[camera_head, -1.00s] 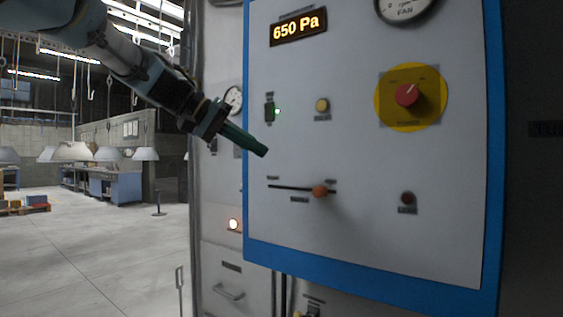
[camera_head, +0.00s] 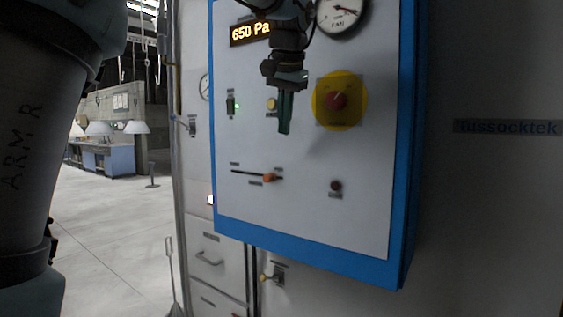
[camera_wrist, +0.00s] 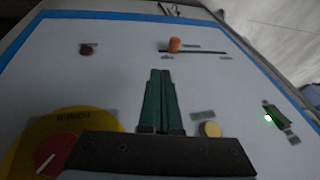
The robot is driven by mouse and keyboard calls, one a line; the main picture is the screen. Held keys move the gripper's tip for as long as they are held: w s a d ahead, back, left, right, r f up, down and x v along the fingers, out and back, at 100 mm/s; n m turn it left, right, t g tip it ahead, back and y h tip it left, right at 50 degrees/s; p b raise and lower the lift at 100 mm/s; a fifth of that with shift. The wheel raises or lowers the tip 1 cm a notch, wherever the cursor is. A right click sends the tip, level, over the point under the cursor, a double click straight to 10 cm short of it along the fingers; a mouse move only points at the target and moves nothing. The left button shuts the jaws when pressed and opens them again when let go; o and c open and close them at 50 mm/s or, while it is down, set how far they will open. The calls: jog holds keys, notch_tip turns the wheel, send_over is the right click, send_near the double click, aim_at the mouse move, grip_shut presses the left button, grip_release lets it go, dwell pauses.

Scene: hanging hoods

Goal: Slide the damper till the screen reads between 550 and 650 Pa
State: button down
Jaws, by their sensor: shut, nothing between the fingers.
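The damper slider's orange knob (camera_head: 268,177) sits toward the right end of its black horizontal slot (camera_head: 246,173) on the grey panel. The knob also shows in the wrist view (camera_wrist: 174,44), beyond my fingertips. The screen (camera_head: 250,32) reads 650 Pa, its right edge close to my arm. My gripper (camera_head: 284,131) is shut and empty, its green fingers pointing down in front of the panel, above and slightly right of the knob and apart from it. In the wrist view the fingers (camera_wrist: 160,74) lie side by side.
A red rotary knob on a yellow plate (camera_head: 355,101) is right of my gripper. A yellow button (camera_head: 271,104) and a green-lit switch (camera_head: 231,106) are to the left. A dark red button (camera_head: 335,186) is lower right. A gauge (camera_head: 341,13) is above.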

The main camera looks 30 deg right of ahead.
jog(key=p, duration=0.1)
send_near(272, 177)
jog(key=shift+s+d+f, duration=0.25)
jog(key=shift+d+f, duration=0.5)
jog(key=shift+d, duration=0.35)
jog(key=w+f+p, duration=0.1)
jog(key=w+a+f, duration=0.1)
jog(key=shift+f+p, duration=0.35)
jog(key=shift+f, duration=0.05)
jog(key=shift+w+a+f, duration=0.15)
jog(key=shift+w+f, duration=0.25)
jog(key=shift+f, duration=0.1)
jog(key=shift+w+a+f, duration=0.25)
jog(key=shift+w+a, duration=0.2)
jog(key=shift+w, duration=0.25)
jog(key=shift+s, duration=0.1)
jog(key=shift+d, duration=0.1)
